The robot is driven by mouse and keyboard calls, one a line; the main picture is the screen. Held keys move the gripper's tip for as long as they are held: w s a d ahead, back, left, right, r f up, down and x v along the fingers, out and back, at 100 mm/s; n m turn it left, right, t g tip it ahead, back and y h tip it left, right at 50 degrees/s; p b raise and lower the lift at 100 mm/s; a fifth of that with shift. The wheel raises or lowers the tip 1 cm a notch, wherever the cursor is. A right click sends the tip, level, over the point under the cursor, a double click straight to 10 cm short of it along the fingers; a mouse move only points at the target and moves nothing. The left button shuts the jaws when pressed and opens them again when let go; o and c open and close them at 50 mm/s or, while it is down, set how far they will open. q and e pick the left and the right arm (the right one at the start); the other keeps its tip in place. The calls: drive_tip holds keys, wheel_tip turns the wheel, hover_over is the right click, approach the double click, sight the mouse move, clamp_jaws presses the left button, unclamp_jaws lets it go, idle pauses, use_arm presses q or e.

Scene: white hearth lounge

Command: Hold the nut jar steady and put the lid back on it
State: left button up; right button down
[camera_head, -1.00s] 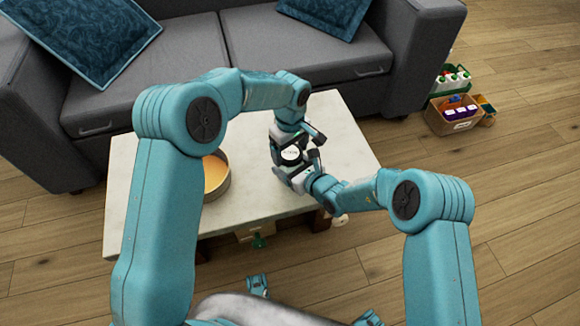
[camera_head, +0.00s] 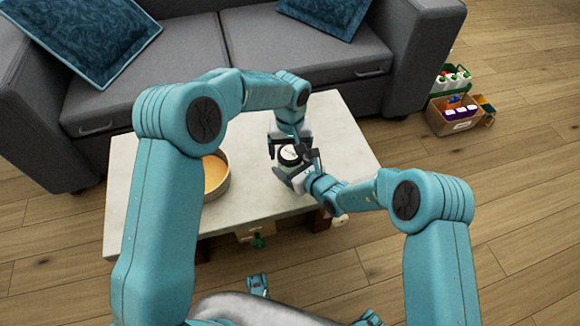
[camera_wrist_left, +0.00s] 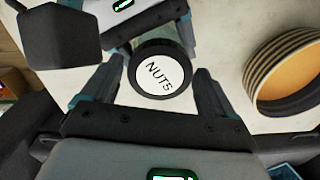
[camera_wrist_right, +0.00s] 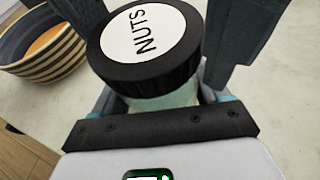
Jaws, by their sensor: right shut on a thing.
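The black lid with a white "NUTS" label (camera_wrist_right: 145,42) sits on top of the nut jar (camera_wrist_right: 165,101), whose pale greenish body shows below it in the right wrist view. The lid also shows in the head view (camera_head: 290,154) and from above in the left wrist view (camera_wrist_left: 161,72). My right gripper (camera_head: 299,170) is shut on the jar's body, low on the table. My left gripper (camera_wrist_left: 157,92) is open above the jar, its fingers apart on either side of the lid with gaps visible. Most of the jar's body is hidden by the lid and grippers.
The pale table (camera_head: 255,205) carries a striped round bowl with an orange inside (camera_head: 217,180) left of the jar. The table's right part is clear. A grey sofa (camera_head: 215,60) stands behind; boxes of goods (camera_head: 455,112) are on the floor at right.

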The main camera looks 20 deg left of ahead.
use_arm(q)
drive_tip(key=shift+o, duration=0.3)
drive_tip(key=shift+r, duration=2.25)
drive_tip(key=shift+c, duration=0.4)
drive_tip(key=r+n, duration=0.1)
drive_tip(key=n, duration=0.2)
drive_tip(key=shift+r, duration=0.35)
drive_tip(key=r+n, duration=0.1)
drive_tip(key=n, duration=0.3)
drive_tip(key=shift+r, duration=0.4)
drive_tip(key=shift+f, duration=4.05)
